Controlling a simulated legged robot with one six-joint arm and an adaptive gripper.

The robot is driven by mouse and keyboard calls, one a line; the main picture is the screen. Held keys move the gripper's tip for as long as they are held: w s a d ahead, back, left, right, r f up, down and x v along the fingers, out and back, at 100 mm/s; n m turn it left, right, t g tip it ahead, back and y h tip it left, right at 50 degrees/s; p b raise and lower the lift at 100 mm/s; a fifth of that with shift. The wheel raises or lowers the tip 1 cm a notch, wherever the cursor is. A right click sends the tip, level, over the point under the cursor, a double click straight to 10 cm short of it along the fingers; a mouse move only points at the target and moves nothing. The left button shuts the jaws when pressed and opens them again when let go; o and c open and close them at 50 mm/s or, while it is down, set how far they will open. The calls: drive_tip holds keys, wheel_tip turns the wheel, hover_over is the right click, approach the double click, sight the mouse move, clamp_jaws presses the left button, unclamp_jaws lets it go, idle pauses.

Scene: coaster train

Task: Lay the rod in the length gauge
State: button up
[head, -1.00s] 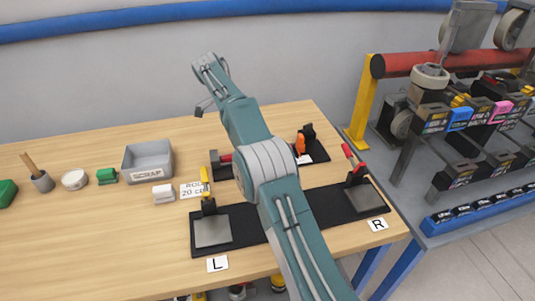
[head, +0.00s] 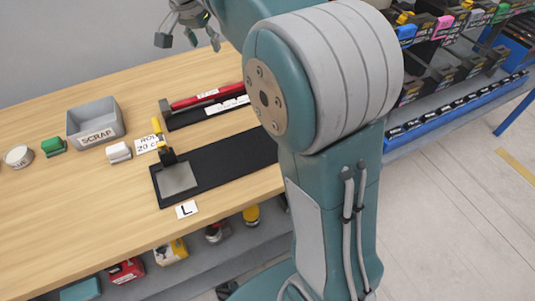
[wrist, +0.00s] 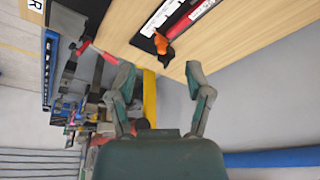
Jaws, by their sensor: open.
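A red rod (head: 205,98) with a white label lies along the black length gauge (head: 178,122), beside its white scale strip. A dark stop block stands at the gauge's left end, and my arm hides the right end. In the wrist view the rod (wrist: 190,28) runs up to an orange piece (wrist: 161,45) at the gauge's end. I cannot tell whether the rod touches both ends. My gripper (wrist: 162,72) is open and empty, apart from the rod. In the head view my gripper (head: 188,38) hangs beyond the table's back edge.
The black fixture (head: 220,162) has a yellow-handled clamp (head: 160,135) and grey plate (head: 177,178) by the L card (head: 186,210). A grey SCRAP bin (head: 95,125), green block (head: 54,146) and white block (head: 118,152) stand left. A parts rack (head: 440,60) stands right.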

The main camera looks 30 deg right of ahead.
drive_tip(key=s+d+n+t+y, duration=0.15)
drive_tip(key=s+n, duration=0.35)
drive_tip(key=s, duration=1)
drive_tip(key=s+f+n+t, duration=0.2)
drive_tip(key=s+f+n, duration=0.2)
drive_tip(key=s+f, duration=0.4)
drive_tip(key=s, duration=0.5)
drive_tip(key=shift+s+a+n+y, duration=0.2)
drive_tip(key=shift+s+n+y, duration=0.1)
drive_tip(key=shift+y, duration=0.05)
drive_tip(key=shift+r, duration=0.1)
